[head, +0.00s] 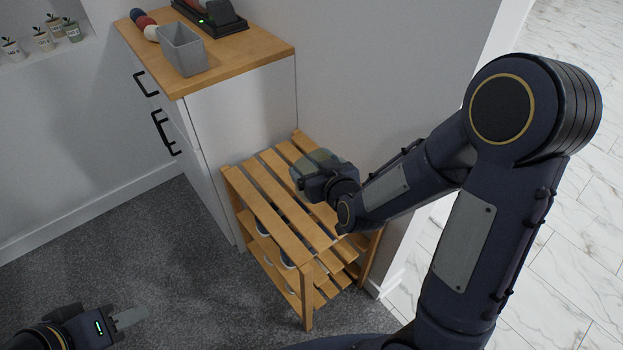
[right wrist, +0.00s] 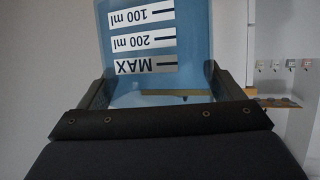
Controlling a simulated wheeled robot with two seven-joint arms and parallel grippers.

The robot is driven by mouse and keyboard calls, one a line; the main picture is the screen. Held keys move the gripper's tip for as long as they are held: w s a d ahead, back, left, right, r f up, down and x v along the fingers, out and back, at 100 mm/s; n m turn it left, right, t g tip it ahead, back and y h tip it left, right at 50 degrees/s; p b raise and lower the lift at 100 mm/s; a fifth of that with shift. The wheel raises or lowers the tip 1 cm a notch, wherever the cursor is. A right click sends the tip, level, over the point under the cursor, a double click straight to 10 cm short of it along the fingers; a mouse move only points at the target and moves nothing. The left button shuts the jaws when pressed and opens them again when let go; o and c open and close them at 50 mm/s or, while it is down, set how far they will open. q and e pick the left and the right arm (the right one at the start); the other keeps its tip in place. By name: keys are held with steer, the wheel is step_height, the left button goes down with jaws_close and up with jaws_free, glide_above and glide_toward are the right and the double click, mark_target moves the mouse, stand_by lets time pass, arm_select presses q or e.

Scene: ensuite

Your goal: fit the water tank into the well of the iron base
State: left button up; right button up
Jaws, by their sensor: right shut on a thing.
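The water tank (head: 316,160) is a greyish translucent piece in my right gripper (head: 312,180), over the slatted wooden rack. In the right wrist view the tank (right wrist: 190,45) is clear blue, with upside-down marks "100 ml", "200 ml" and "MAX", between the two fingers of my right gripper (right wrist: 160,92). Whether it touches the rack is hard to tell. The iron base (head: 214,18) is a dark unit with a small green light on the wooden cabinet top, cut by the upper picture edge; its well is not clear. My left gripper (head: 130,317) is low at the left, over carpet.
Small pots (head: 43,40) sit on a ledge.

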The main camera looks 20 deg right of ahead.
mark_target(317, 161)
steer(key=w, duration=0.1)
steer(key=w+d+f, duration=0.1)
steer(key=w, duration=0.1)
steer(key=w+f, duration=0.1)
steer(key=shift+w+d+f, duration=0.15)
steer(key=shift+d, duration=0.1)
steer(key=shift+w+d+f+b, duration=0.2)
steer(key=shift+w+f+b, duration=0.35)
steer(key=shift+f, duration=0.85)
steer(key=shift+w+d+f+b, duration=0.15)
steer(key=shift+w+f+b, duration=0.15)
steer(key=shift+w+f, duration=0.85)
steer(key=shift+w+d+f+b, duration=0.2)
steer(key=shift+w+f+b, duration=0.2)
steer(key=shift+f, duration=1.3)
steer(key=shift+f, duration=0.15)
steer(key=o, duration=1)
